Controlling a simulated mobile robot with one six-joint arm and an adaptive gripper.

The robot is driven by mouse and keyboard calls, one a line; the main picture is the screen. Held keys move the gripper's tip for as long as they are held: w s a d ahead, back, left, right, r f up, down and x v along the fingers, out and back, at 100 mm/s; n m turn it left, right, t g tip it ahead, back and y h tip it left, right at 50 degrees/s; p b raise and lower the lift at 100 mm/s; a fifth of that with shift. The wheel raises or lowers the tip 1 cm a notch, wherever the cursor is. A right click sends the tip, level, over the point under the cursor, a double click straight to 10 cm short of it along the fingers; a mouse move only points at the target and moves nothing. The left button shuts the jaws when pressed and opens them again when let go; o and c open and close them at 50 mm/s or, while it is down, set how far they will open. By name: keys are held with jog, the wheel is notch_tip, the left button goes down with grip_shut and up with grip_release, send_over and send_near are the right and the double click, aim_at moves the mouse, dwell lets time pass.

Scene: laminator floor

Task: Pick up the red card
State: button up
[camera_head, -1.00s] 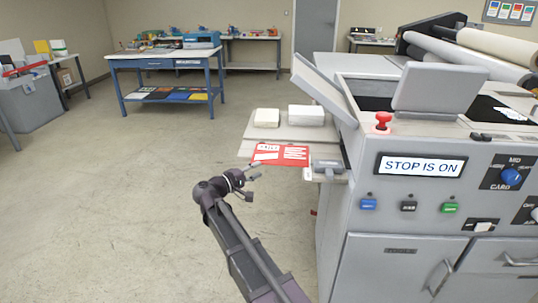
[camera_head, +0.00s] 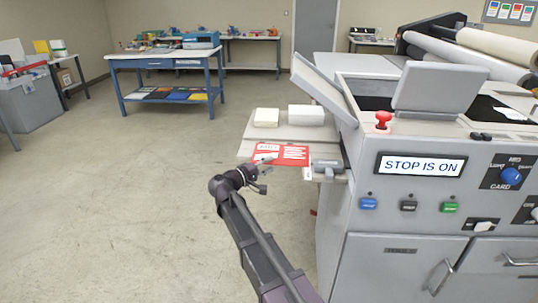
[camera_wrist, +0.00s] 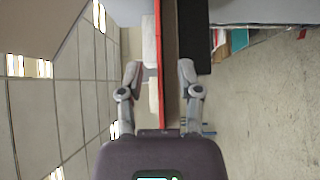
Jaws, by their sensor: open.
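The red card (camera_head: 290,153) with white print lies flat on the front edge of the grey feed shelf (camera_head: 298,132) at the left of the machine. My gripper (camera_head: 264,172) is at the card's near left edge, one finger above the card's level and one below. In the wrist view the card (camera_wrist: 157,60) shows edge-on as a thin red line, with a brown strip beside it. It runs between the two open fingers of my gripper (camera_wrist: 158,78). I cannot tell whether either finger touches it.
Two pale blocks (camera_head: 266,117) (camera_head: 306,115) stand on the shelf behind the card. A grey clamp-like part (camera_head: 326,165) sits just right of the card. The machine (camera_head: 420,215) fills the right side; its display reads STOP IS ON.

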jog(key=shift+w+d, duration=0.5)
jog(key=shift+d, duration=0.05)
jog(key=shift+c, duration=0.2)
grip_shut()
